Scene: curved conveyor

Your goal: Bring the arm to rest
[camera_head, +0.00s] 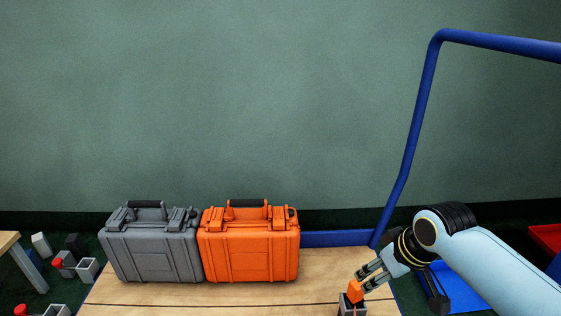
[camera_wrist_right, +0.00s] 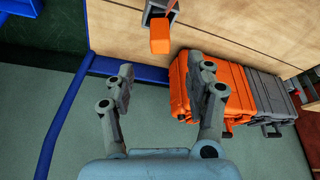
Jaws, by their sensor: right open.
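My right gripper (camera_head: 369,277) is at the lower right of the head view, over the wooden table's right end. In the wrist view, the fingers of my right gripper (camera_wrist_right: 166,78) stand wide apart with nothing between them. An orange block (camera_head: 355,291) is just beyond the fingertips, at a small grey open box (camera_head: 348,307). In the wrist view the orange block (camera_wrist_right: 160,37) and the grey box (camera_wrist_right: 158,5) lie ahead of the fingers, apart from them. My left gripper is not in view.
A grey case (camera_head: 150,253) and an orange case (camera_head: 248,254) stand side by side on the wooden table (camera_head: 200,295). A blue tube frame (camera_head: 412,140) rises behind my right arm. Small grey boxes (camera_head: 87,270) with red-tipped parts lie at the lower left.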

